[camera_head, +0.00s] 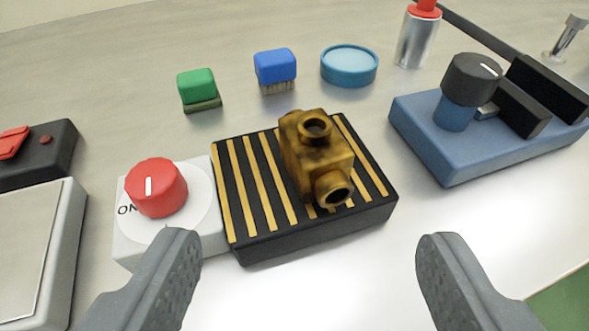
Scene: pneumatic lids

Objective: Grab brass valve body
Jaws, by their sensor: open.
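The brass valve body (316,160) is a mottled gold-brown block with one round port facing up and another facing toward me. It stands upright on a black pad with yellow stripes (318,231) in the middle of the view. My gripper (306,252) is open, with its two grey fingers wide apart at the bottom of the view. The fingers are on the near side of the valve body, one to its left and one to its right. Nothing shows between them but the pad's front and bare table, and they appear apart from the valve body.
A white box with a red knob (156,187) adjoins the pad's left side. A blue vise-like device with a black knob (471,79) stands at right. Green (197,88) and blue (275,69) brushes and a blue round lid (349,65) lie behind. The table in front is clear.

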